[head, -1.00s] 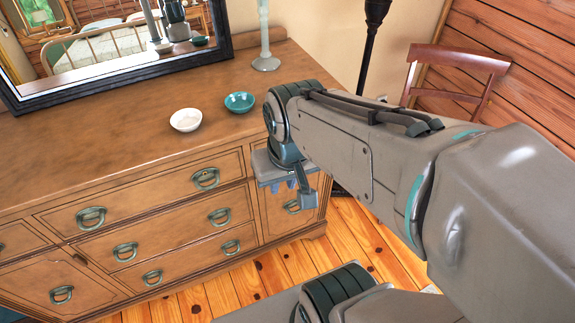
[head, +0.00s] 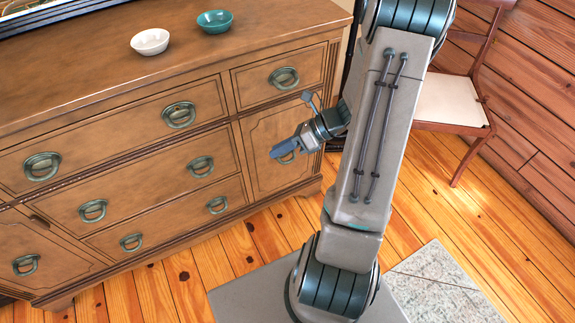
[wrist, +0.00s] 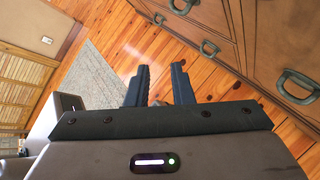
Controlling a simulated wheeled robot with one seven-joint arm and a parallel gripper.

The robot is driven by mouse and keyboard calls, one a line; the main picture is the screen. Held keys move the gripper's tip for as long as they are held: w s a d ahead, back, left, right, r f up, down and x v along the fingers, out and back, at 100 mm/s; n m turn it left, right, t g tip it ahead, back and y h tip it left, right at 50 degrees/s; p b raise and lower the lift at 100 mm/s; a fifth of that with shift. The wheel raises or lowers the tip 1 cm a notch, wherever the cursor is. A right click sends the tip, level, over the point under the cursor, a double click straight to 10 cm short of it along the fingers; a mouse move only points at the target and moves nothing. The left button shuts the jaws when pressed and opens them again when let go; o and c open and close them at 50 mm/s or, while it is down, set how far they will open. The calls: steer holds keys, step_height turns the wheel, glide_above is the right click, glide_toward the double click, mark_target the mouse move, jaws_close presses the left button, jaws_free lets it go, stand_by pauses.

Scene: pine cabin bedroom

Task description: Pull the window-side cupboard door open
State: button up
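The wooden dresser (head: 150,75) has a cupboard door (head: 262,128) at its right end, below a small drawer. Its ring handle (head: 287,159) is mostly hidden behind my gripper (head: 279,151). Another low door with a ring handle (head: 25,264) is at the far left. No window shows directly, so I cannot tell which door is window-side. The right door looks closed. In the wrist view, my gripper's two fingers (wrist: 160,88) are apart with nothing between them. A ring handle (wrist: 209,48) is beyond and right of them; contact is not visible.
A white bowl (head: 150,42) and a teal bowl (head: 214,22) stand on the dresser top. A chair (head: 448,102) stands at the right by the plank wall. A grey rug (wrist: 98,88) lies on the floor in the wrist view.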

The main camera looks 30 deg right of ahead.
steer(key=w+d+f+m+t+b, duration=0.2)
steer(key=d+f+m+t+b, duration=0.4)
steer(key=f+m, duration=0.55)
steer(key=m+t+h+b, duration=0.3)
steer(key=m+t+h, duration=0.15)
steer(key=m, duration=0.55)
glide_toward(289, 160)
steer(key=shift+t, duration=0.25)
steer(key=b+x, duration=0.1)
steer(key=x, duration=0.5)
steer(key=f+b+x, duration=0.1)
steer(key=x, duration=0.3)
steer(key=shift+d+b, duration=0.1)
steer(key=shift+b, duration=0.25)
jaws_close()
